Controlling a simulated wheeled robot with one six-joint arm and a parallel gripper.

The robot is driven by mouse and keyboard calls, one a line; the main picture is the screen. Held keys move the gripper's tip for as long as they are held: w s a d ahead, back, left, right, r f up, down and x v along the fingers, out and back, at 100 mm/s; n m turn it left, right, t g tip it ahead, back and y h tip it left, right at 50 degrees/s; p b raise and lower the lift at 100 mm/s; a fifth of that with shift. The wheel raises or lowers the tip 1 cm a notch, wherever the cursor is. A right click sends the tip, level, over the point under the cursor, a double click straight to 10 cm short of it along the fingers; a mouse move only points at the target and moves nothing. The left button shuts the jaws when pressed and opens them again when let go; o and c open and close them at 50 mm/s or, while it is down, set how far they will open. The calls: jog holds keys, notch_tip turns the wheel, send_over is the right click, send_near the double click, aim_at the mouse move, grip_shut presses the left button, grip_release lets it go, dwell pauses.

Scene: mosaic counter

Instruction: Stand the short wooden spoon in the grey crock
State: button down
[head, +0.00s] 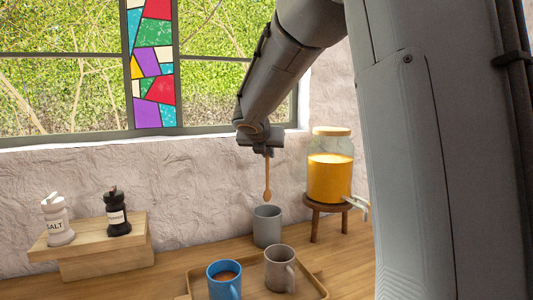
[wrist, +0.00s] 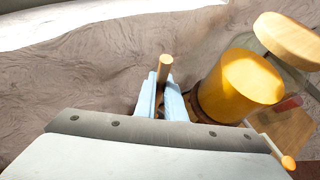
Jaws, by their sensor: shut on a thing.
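The short wooden spoon (head: 267,180) hangs upright from my gripper (head: 268,150) in the head view, with its bowl end down. The grey crock (head: 267,227) stands on the counter below it. The spoon's bowl end is just above the crock's open mouth and looks apart from it. In the wrist view, my gripper (wrist: 164,103) is shut on the spoon, whose handle end (wrist: 165,64) sticks up between the pale blue fingers. The crock is hidden in the wrist view.
A glass jar of orange liquid (head: 330,170) with a tap stands on a small wooden stool (head: 316,212) right of the crock. In front, a wooden tray (head: 312,278) holds a blue mug (head: 224,284) and a grey-brown mug (head: 279,268). Salt and pepper mills stand on a wooden riser (head: 105,262) at left.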

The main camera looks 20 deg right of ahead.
aim_at(267, 180)
jog(key=shift+f+b, duration=4.25)
jog(key=shift+f, duration=0.65)
jog(key=c, duration=1.8)
grip_release()
jog(key=shift+o, duration=0.2)
jog(key=v, duration=0.7)
jog(key=shift+s+a+p, duration=0.2)
jog(key=shift+s+p, duration=0.15)
jog(key=shift+p, duration=0.1)
jog(key=shift+r, duration=0.15)
